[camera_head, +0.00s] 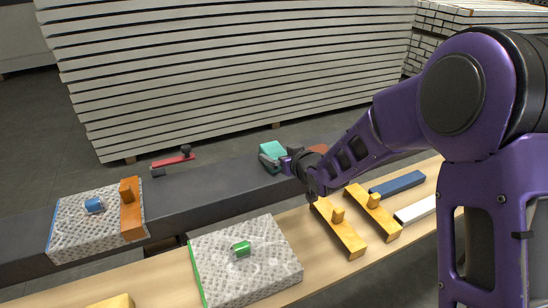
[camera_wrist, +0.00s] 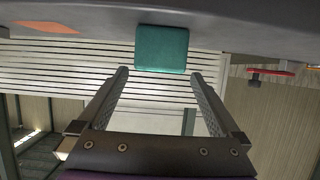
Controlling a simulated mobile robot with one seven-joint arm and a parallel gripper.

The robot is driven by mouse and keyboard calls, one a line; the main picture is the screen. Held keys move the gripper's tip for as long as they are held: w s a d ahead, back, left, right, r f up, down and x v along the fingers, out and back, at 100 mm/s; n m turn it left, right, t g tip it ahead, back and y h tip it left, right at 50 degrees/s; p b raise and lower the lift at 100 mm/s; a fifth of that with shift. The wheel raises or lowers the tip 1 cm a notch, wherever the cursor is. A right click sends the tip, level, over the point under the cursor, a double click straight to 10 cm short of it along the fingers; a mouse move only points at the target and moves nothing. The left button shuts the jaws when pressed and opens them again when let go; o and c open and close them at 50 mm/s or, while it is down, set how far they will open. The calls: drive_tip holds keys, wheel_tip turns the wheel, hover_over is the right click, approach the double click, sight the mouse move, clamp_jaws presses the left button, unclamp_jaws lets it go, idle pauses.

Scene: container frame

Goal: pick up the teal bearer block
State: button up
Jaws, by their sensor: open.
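The teal bearer block (camera_head: 271,149) sits on the dark grey beam, near its middle in the head view. In the wrist view, the teal block (camera_wrist: 162,49) shows top centre against the beam's surface, which lies along the top of that picture. My gripper (camera_head: 272,163) is low over the beam, right at the block, and partly covers it in the head view. In the wrist view my gripper (camera_wrist: 160,73) is open and empty. The block appears ahead of the fingertips, roughly centred between them; I cannot tell the exact gap.
An orange piece (camera_head: 318,148) lies right of my gripper. A red clamp (camera_head: 174,161) lies on the beam (camera_head: 215,187) to the left. Textured slabs (camera_head: 262,280), yellow blocks (camera_head: 340,229) and a blue bar (camera_head: 398,184) lie nearer. A white panel stack (camera_head: 240,60) stands behind.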

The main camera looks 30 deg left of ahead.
sight(275, 151)
drive_tip(key=x, duration=0.5)
drive_tip(key=shift+r, duration=0.1)
drive_tip(key=shift+d, duration=0.1)
drive_tip(key=c, duration=1.3)
